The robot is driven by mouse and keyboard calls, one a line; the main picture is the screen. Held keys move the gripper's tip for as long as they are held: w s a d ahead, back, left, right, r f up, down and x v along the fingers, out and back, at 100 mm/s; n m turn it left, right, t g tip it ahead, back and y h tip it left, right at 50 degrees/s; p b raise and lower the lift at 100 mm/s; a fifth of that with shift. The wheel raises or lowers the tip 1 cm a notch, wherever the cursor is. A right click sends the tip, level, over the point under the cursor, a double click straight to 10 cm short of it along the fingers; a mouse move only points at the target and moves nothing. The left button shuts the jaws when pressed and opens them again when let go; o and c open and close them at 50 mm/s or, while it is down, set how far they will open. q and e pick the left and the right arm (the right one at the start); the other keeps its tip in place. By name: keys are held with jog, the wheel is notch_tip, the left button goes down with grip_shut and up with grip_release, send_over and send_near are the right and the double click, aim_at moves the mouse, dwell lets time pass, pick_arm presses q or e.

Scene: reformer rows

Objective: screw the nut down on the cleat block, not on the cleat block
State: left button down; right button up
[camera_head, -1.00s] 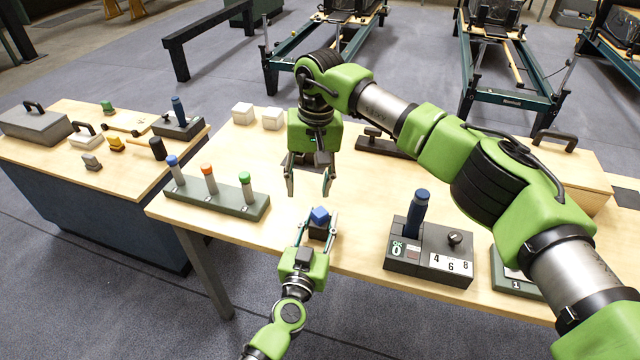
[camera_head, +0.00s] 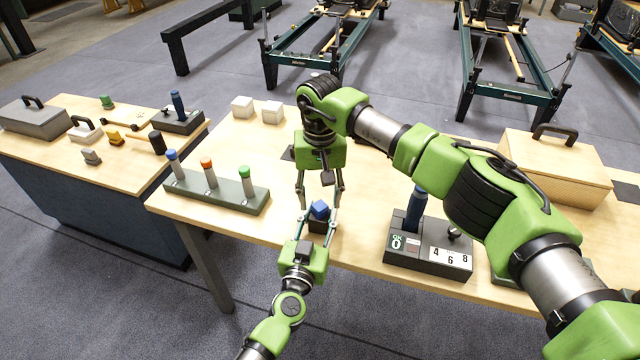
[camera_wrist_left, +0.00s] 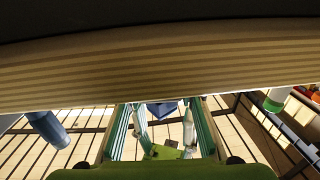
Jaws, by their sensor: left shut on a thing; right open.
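A blue faceted piece (camera_head: 320,209), which looks like the nut, sits tilted on a small dark block (camera_head: 318,226) near the table's front edge. I cannot tell whether this is the cleat block. My left gripper (camera_head: 318,222) comes from the front and is shut on the dark block. My right gripper (camera_head: 320,201) points down from above, its open fingers on either side of the blue piece; contact is unclear. In the left wrist view, the blue piece (camera_wrist_left: 162,108) shows between the fingers; its lower part and any thread are hidden.
A green rack (camera_head: 215,192) with three capped posts stands left. A dark control box (camera_head: 430,262) with a blue handle stands right, partly behind my right arm. White cubes (camera_head: 243,107) and a wooden case (camera_head: 555,170) are farther back. A second table (camera_head: 125,185) holds several small items.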

jog(key=shift+f, duration=1.1)
jog(key=c, duration=1.1)
jog(key=o, duration=1.2)
jog(key=shift+c, duration=0.2)
jog(key=shift+r, duration=2.3)
